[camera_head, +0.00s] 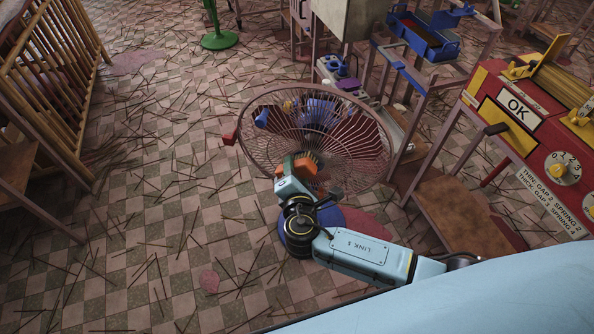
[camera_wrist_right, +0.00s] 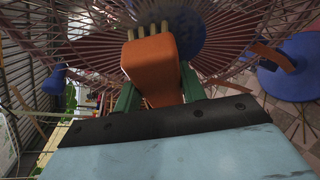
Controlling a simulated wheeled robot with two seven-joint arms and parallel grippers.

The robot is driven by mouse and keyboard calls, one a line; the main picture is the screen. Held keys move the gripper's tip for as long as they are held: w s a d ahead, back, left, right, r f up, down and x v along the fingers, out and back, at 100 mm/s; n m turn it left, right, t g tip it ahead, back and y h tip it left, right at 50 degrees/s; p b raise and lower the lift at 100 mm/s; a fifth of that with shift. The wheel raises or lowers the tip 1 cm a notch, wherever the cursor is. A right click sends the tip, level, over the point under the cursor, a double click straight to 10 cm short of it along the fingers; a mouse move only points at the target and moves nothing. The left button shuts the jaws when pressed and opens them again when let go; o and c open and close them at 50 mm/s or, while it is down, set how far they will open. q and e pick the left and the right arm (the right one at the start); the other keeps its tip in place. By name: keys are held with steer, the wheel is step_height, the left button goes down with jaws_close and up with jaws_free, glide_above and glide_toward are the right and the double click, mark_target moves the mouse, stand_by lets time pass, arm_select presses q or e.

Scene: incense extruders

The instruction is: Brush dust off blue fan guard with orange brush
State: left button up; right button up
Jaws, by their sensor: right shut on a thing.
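The fan guard (camera_head: 352,108) is a round wire cage in the middle of the head view; its wires look dusty reddish-brown, with blue showing at the hub (camera_head: 318,112). It also fills the top of the right wrist view (camera_wrist_right: 85,52). My right gripper (camera_head: 297,172) is at the guard's lower front. It is shut on the orange brush (camera_wrist_right: 152,70), with green fingers on both sides of the handle. The brush's pale bristles (camera_wrist_right: 150,31) point at the guard's wires; I cannot tell whether they touch. My left gripper is not in view.
A red machine (camera_head: 510,115) with an OK sign and a dial stands at the right. A wooden rack (camera_head: 50,75) stands at the left. A blue tray (camera_head: 425,35) is behind the fan. The tiled floor at the left is open, strewn with thin sticks.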

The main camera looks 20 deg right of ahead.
mark_target(311, 173)
steer(key=shift+s+d+r+p, duration=0.1)
steer(key=shift+s+d+p, duration=0.35)
steer(key=shift+d, duration=0.4)
steer(key=shift+s+d+r+p, duration=0.1)
steer(key=shift+s+d+p, duration=0.2)
steer(key=shift+s+d, duration=0.45)
steer(key=shift+s+d+p, duration=0.35)
steer(key=shift+d, duration=0.65)
steer(key=shift+s+d+p, duration=0.2)
steer(key=shift+s+d, duration=0.3)
steer(key=shift+d, duration=0.25)
steer(key=shift+s+d+p, duration=0.15)
steer(key=shift+s+d, duration=0.3)
steer(key=shift+d, duration=0.3)
steer(key=shift+s+d+p, duration=0.2)
steer(key=shift+s+d, duration=0.3)
steer(key=shift+d, duration=0.25)
steer(key=shift+r+p, duration=0.85)
steer(key=shift+r, duration=0.05)
steer(key=shift+w+a+f+b, duration=0.1)
steer(key=shift+w+a+b, duration=0.15)
steer(key=shift+w+a, duration=0.65)
steer(key=shift+w+a+r+b, duration=0.15)
steer(key=shift+w+a, duration=0.3)
steer(key=shift+a, duration=0.9)
steer(key=shift+w+a+f+b, duration=0.15)
steer(key=shift+w+a+b, duration=0.15)
steer(key=shift+w+a, duration=0.6)
